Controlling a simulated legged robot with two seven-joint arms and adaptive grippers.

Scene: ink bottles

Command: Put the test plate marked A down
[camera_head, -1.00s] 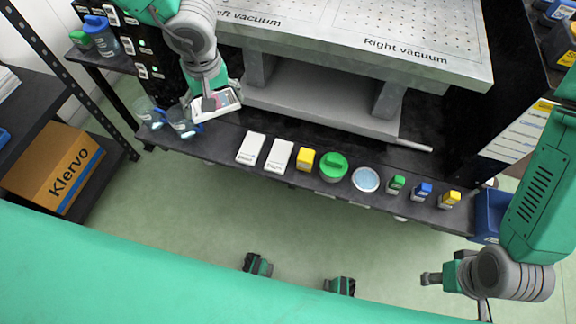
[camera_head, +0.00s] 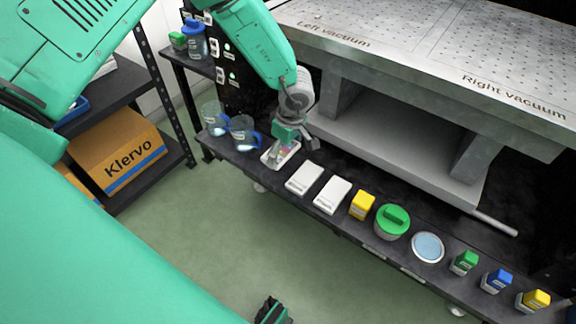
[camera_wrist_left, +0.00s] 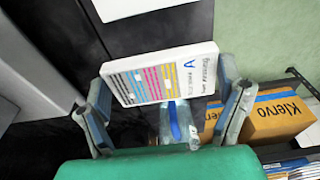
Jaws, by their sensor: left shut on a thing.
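The test plate marked A (camera_wrist_left: 165,75) is a white plate with rows of yellow, magenta, blue and black patches and a blue letter A. My left gripper (camera_wrist_left: 165,98) is shut on it, one finger at each side. In the head view the plate (camera_head: 268,157) is at the dark shelf (camera_head: 262,180), left of two white plates, with my left gripper (camera_head: 285,145) over it. I cannot tell whether the plate touches the shelf.
Two clear jugs with blue handles (camera_head: 243,130) stand just left. To the right are white plates (camera_head: 304,178), a yellow bottle (camera_head: 361,205), a green-lidded tub (camera_head: 391,222), a round blue dish (camera_head: 428,247) and small bottles. The grey vacuum table (camera_head: 420,70) overhangs behind.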

